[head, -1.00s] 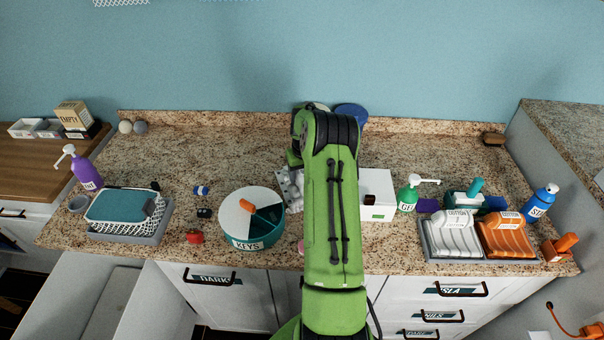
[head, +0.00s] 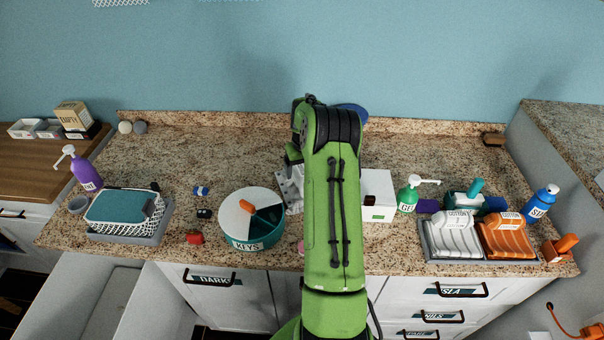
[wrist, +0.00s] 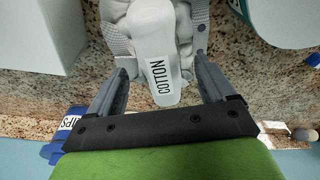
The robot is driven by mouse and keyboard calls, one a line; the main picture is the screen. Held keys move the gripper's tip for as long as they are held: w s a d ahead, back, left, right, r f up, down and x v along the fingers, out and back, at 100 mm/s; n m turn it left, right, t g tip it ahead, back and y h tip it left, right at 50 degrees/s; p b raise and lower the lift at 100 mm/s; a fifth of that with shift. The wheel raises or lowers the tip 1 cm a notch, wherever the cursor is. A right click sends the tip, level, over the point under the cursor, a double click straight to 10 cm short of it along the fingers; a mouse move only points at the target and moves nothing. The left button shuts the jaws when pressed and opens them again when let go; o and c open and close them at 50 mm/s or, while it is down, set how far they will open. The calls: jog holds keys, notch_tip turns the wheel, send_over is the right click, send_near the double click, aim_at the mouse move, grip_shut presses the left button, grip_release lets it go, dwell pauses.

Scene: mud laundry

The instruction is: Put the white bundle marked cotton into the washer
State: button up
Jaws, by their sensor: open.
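In the wrist view, a white bundle marked COTTON (wrist: 158,60) lies between the fingers of my gripper (wrist: 159,88). The gripper is open, with a finger on either side of the lettered end and gaps showing. Grey-white perforated material lies around the bundle; in the head view some of it (head: 290,187) shows left of my arm, which hides the gripper. Another white bundle with a COTTON label (head: 457,235) lies in a tray at the right, beside an orange bundle (head: 506,237). I cannot make out a washer.
A white box (head: 377,195) stands right of my arm, and a round KEYS container (head: 252,222) left of it. A green GEL pump bottle (head: 408,197) stands farther right. A grey basket with a teal top (head: 125,215) is at the left.

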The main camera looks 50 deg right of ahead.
notch_tip(320, 180, up, 9)
jog(key=s, duration=0.1)
jog(key=s+a+r+n+t+h, duration=0.1)
jog(key=s+a+r+n, duration=0.1)
jog(key=a+r, duration=0.7)
jog(key=s+a+r+n, duration=0.15)
jog(key=a+r, duration=0.45)
jog(key=a, duration=0.8)
jog(key=s+a+f+n+t+y, duration=0.1)
jog(key=s+a+t, duration=0.1)
jog(key=s+a, duration=0.6)
jog(key=s+a+n+t+y, duration=0.1)
jog(key=s+a, duration=0.5)
jog(key=s, duration=0.4)
jog(key=w+d+r+m+g+h+b, duration=0.1)
jog(key=w+d+m+h, duration=0.1)
jog(key=w+d, duration=0.75)
jog(key=w+d+f+m+g+b, duration=0.15)
jog(key=w+d+f, duration=0.25)
jog(key=w+d, duration=0.75)
jog(key=s+d+f+m, duration=0.1)
jog(key=d+f, duration=0.2)
jog(key=d, duration=0.4)
jog(key=s+d+f+m, duration=0.1)
jog(key=d+f, duration=0.3)
jog(key=d, duration=0.3)
jog(key=x, duration=1.5)
jog(key=shift+s, duration=0.1)
jog(key=shift+a, duration=0.1)
